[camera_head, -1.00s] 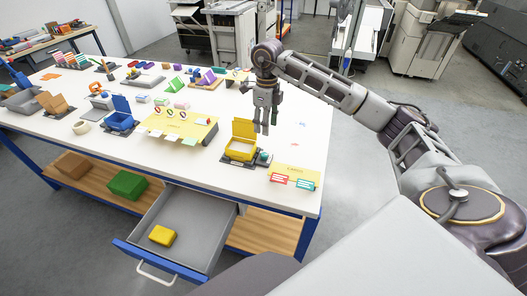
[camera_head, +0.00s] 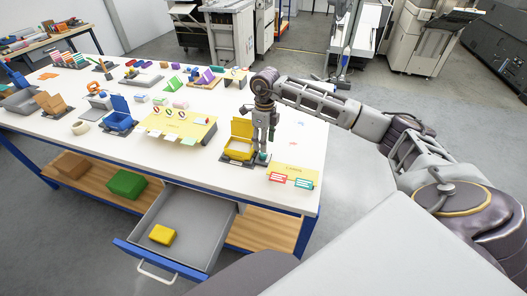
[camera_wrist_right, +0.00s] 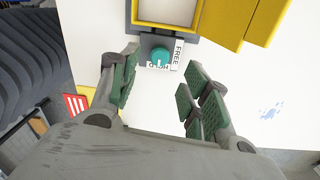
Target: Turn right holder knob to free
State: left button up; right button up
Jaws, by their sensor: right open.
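The right holder is a yellow open box (camera_head: 238,149) on a dark base, its lid standing up at the back. Its teal knob (camera_wrist_right: 161,55) sits on the base beside a white FREE label (camera_wrist_right: 178,54) and a HOLD label (camera_wrist_right: 158,66). A small white mark on the knob appears to face HOLD. My right gripper (camera_head: 262,150) points down over the knob, which its fingertips partly hide in the head view. In the wrist view the right gripper (camera_wrist_right: 157,82) is open and empty, the knob just beyond the gap between its fingers. My left gripper is out of view.
A blue open box (camera_head: 118,122) and a yellow board (camera_head: 190,128) stand left of the yellow box. A yellow card (camera_head: 291,173) with red and teal tags lies in front right. A grey drawer (camera_head: 200,228) hangs open below. The table's right end is mostly clear.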

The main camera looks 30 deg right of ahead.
aim_at(263, 154)
jog(key=shift+s+a+f+p, duration=0.1)
jog(key=shift+f+p, duration=0.25)
jog(key=shift+f, duration=2.65)
jog(key=c, duration=1)
jog(key=shift+n+b, duration=0.55)
jog(key=shift+n, duration=0.05)
jog(key=shift+c, duration=0.2)
jog(key=shift+n+b, duration=0.65)
jog(key=shift+n, duration=0.25)
